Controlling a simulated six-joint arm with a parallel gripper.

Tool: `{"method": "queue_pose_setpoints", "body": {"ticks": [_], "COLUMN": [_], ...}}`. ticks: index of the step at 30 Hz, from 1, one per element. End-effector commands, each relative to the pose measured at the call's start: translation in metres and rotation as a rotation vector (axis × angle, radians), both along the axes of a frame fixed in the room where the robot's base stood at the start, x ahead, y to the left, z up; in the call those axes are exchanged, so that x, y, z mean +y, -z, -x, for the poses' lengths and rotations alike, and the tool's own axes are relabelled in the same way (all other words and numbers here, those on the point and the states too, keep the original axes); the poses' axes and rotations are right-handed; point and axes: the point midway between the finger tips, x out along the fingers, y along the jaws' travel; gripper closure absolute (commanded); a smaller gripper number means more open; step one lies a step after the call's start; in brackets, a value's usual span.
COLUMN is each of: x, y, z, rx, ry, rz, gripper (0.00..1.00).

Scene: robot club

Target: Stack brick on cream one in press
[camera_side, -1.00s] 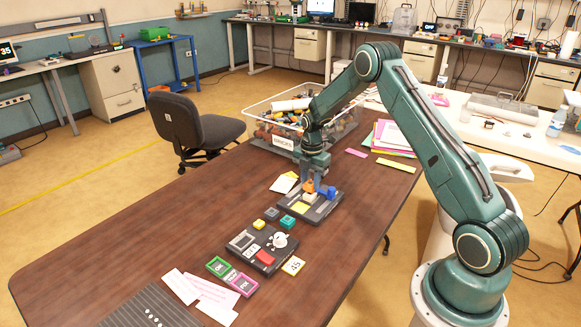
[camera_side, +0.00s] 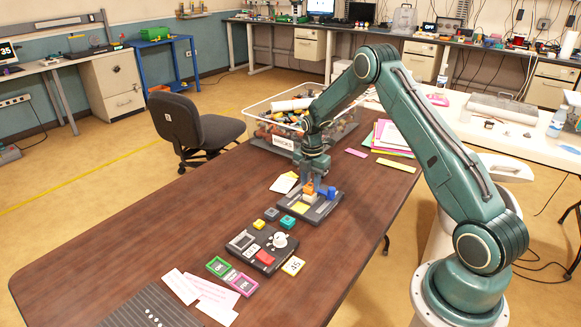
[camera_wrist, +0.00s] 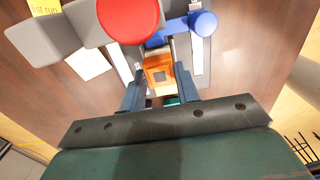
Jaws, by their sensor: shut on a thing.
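The orange brick (camera_side: 308,188) is between the fingers of my gripper (camera_side: 310,184), which is shut on it. The wrist view shows the orange brick (camera_wrist: 158,72) between the two fingertips (camera_wrist: 159,84). The cream brick (camera_side: 311,196) shows just below it in the side view, on the dark press (camera_side: 318,211). The two bricks look in line and very close; I cannot tell whether they touch. A blue part (camera_side: 331,193) of the press stands right beside the bricks, and its round blue end (camera_wrist: 203,22) shows in the wrist view.
Small blocks and a control box (camera_side: 263,248) stand nearer on the table. A clear bin of bricks (camera_side: 283,142) is behind. A red disc (camera_wrist: 128,18) shows close in the wrist view. The left tabletop is clear.

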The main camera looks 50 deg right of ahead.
Motion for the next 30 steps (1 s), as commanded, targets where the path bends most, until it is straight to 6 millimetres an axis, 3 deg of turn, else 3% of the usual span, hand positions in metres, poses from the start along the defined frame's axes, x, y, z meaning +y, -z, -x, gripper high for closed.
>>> {"method": "queue_pose_setpoints", "body": {"ticks": [30], "x": [-0.0002], "y": [0.0064], "z": [-0.0004], "rx": [-0.001], "ry": [0.000], "rz": [0.001], "gripper": [0.90]}}
